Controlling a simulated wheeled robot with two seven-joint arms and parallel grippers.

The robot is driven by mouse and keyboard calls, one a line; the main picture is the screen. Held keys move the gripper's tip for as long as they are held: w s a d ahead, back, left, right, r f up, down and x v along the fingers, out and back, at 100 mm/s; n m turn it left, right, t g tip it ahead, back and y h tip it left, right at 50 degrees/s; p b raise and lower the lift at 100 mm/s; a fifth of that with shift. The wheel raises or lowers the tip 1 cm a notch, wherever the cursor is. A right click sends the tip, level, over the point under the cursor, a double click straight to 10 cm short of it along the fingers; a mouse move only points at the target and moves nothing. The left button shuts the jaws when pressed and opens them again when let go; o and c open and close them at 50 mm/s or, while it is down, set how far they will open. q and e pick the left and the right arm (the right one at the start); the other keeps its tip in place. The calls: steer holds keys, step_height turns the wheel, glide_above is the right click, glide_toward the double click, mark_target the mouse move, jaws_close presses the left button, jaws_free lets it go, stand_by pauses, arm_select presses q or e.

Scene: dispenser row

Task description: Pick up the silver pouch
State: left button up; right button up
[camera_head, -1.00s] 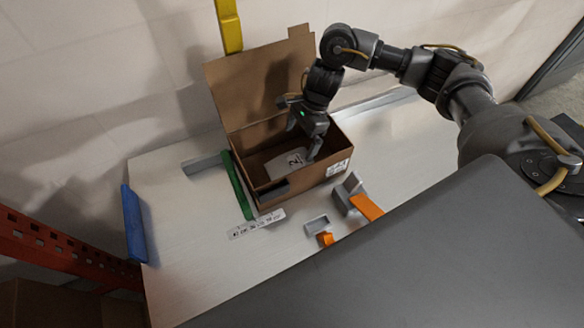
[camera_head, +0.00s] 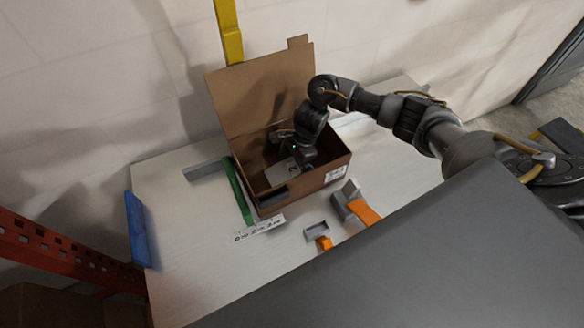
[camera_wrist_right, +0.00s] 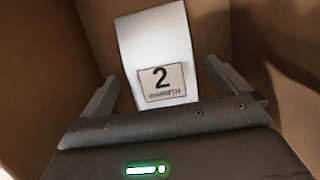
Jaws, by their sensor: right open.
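The silver pouch (camera_head: 279,174) lies inside the open cardboard box (camera_head: 331,174). It is pale grey-white with a square label marked "2", and my right gripper hides part of it in the head view. In the right wrist view the pouch (camera_wrist_right: 152,42) stands out between and beyond my two fingers. My right gripper (camera_head: 300,164) is down inside the box, over the pouch. It is open; in the wrist view its fingers (camera_wrist_right: 163,78) are spread on either side of the pouch. I cannot tell whether they touch it. My left gripper is not in view.
The box's raised lid (camera_head: 262,88) stands at the back. A green strip (camera_head: 238,189) lies along the box's left side. A blue piece (camera_head: 136,229) is at the table's left edge. Orange-and-grey pieces (camera_head: 359,206) lie in front. The table's left part is mostly clear.

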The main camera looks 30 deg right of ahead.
steer(key=shift+a+f, duration=0.25)
steer(key=shift+f, duration=0.45)
steer(key=c, duration=0.9)
steer(key=shift+c, duration=0.2)
steer(key=shift+r, duration=0.15)
